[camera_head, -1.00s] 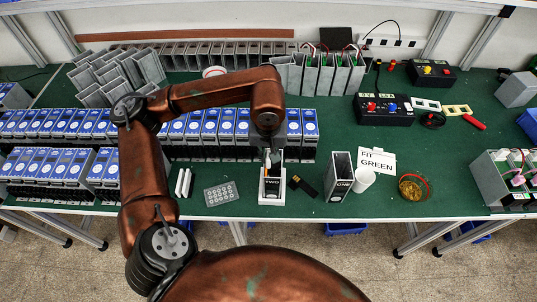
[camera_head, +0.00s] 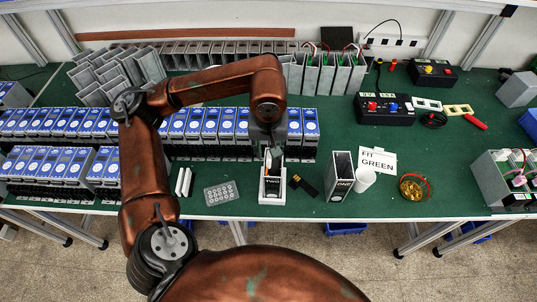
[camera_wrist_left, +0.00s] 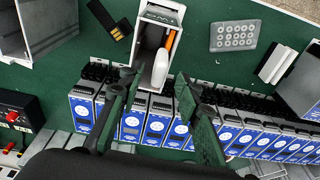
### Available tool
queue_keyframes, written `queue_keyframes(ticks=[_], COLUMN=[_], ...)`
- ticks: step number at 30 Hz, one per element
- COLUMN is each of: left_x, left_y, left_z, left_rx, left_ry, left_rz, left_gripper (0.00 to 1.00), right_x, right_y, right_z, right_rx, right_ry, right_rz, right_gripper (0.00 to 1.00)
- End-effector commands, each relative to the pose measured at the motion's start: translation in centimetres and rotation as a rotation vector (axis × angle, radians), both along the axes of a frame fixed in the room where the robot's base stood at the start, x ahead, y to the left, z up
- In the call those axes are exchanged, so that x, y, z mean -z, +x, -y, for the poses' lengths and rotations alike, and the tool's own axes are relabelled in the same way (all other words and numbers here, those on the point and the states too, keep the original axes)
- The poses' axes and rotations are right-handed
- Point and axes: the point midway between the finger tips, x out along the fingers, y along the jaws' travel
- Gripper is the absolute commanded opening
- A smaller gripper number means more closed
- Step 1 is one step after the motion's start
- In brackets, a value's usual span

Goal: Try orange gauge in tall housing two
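The tall housing marked TWO (camera_head: 272,188) stands on a white base near the table's front edge, below my left gripper (camera_head: 272,155). In the left wrist view the open mouth of housing two (camera_wrist_left: 143,70) faces me. The orange gauge (camera_wrist_left: 170,42) shows as a thin strip inside it, beside a rounded white piece (camera_wrist_left: 153,45). In this view my left gripper (camera_wrist_left: 156,82) has its two fingers apart, one on each side of the housing's near end. I see nothing held between them. How deep the gauge sits is hidden. My right gripper is not in view.
Housing ONE (camera_head: 340,178) stands to the right, next to a FIT GREEN card (camera_head: 378,160) and a white cup (camera_head: 364,179). A dark card (camera_head: 305,186) and a grey keypad (camera_head: 221,194) lie nearby. Rows of blue-fronted units (camera_head: 212,125) stand behind.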

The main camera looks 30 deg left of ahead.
Motion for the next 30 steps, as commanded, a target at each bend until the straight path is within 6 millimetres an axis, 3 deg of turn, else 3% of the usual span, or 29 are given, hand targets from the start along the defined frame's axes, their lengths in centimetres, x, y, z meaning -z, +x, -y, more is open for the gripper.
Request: queue_keyframes(ticks=[6,12,18,30], left_x=[-4.8,-7.7,-8.6,-8.6], left_y=[-0.5,-0.9,-1.1,-1.1], left_z=[0.4,0.6,0.7,0.7], left_rx=[0.0,-0.001,-0.001,0.0], left_ry=[-0.001,-0.001,-0.002,-0.001], left_rz=[0.004,0.003,0.001,0.0], left_gripper=[0.32,0.32,0.32,0.32], right_x=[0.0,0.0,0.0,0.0], right_y=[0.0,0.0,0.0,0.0], right_z=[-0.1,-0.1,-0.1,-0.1], right_rx=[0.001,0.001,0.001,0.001], right_ry=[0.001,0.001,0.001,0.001], right_rz=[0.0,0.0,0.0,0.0], right_gripper=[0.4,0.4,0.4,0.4])
